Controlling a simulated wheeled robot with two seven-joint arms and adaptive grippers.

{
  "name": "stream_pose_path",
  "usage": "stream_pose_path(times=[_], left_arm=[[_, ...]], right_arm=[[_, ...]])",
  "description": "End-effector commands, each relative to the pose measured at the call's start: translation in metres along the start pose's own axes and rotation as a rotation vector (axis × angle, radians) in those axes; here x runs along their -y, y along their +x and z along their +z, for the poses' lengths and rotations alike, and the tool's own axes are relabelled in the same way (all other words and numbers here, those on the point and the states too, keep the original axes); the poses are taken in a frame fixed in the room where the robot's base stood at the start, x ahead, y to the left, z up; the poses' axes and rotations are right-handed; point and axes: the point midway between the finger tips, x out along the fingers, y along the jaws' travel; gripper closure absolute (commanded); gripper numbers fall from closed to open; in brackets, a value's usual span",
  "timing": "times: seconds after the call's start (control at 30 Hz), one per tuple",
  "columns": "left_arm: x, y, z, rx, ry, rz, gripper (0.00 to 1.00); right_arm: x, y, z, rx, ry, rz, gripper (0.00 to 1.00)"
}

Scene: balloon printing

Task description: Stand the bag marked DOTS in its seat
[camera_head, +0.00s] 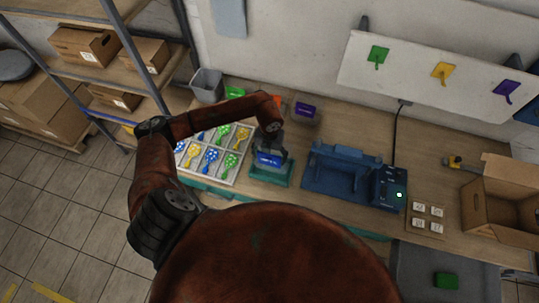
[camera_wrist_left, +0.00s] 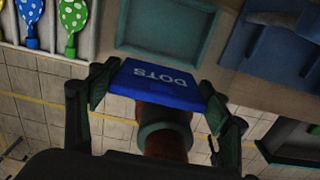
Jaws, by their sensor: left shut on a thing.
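The blue bag marked DOTS (camera_head: 268,159) is held in my left gripper (camera_head: 270,149). In the left wrist view the DOTS bag (camera_wrist_left: 155,83) lies between the two dark fingers, which are shut on its ends; its white lettering reads upside down. A teal-framed seat (camera_head: 257,178) is on the table below the gripper. In the left wrist view the seat's frame (camera_wrist_left: 122,50) shows just beyond the bag. The bag appears apart from the seat there, but I cannot tell its height. My right gripper does not show.
A white compartment tray (camera_head: 241,177) of patterned balloons stands left of the seat. A blue machine (camera_head: 330,184) with a control box (camera_head: 389,188) stands to its right. Behind are a purple bin (camera_head: 305,110) and a green bin (camera_head: 234,92). An open cardboard box (camera_head: 513,201) is at the right.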

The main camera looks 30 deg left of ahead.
Motion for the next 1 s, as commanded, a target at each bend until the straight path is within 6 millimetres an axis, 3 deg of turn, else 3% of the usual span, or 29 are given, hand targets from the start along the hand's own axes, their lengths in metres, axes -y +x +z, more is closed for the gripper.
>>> stream_pose_path(times=[0.73,1.0], left_arm=[[0.000,0.067,0.000,-0.001,0.000,0.000,0.42],[0.000,0.077,0.000,0.000,0.000,-0.001,0.42]], right_arm=[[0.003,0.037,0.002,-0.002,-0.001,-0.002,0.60],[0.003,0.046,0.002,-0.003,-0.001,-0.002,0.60]])
